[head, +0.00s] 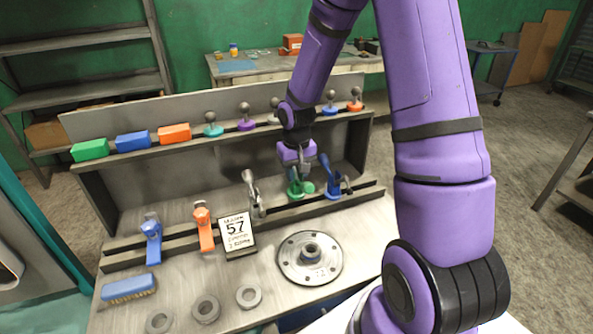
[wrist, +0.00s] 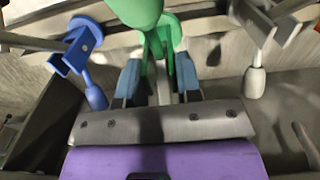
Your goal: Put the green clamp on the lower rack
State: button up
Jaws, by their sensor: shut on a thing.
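The green clamp (head: 295,186) is at the lower rack (head: 278,213), between a silver clamp (head: 252,192) and a blue clamp (head: 331,181). My gripper (head: 297,164) reaches down over the back of the rack and is shut on the green clamp. In the wrist view, the blue-tipped fingers of my gripper (wrist: 160,82) sit on either side of the green clamp (wrist: 184,72), whose lower part is hidden. I cannot tell whether the clamp rests on the rack or hangs just above it. The blue clamp (wrist: 80,50) and the silver clamp (wrist: 259,40) flank it closely.
Another blue clamp (head: 152,240) and an orange clamp (head: 204,229) stand farther left on the lower rack, beside a "57" sign (head: 237,235). The upper shelf (head: 190,142) holds coloured blocks and ball-topped knobs. A round flange (head: 309,258), rings and a brush (head: 128,288) lie in front.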

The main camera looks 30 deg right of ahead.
aim_at(296, 182)
jog(key=shift+f, duration=2.05)
jog(key=o, duration=0.6)
jog(key=shift+o, duration=0.2)
jog(key=shift+r, duration=3.8)
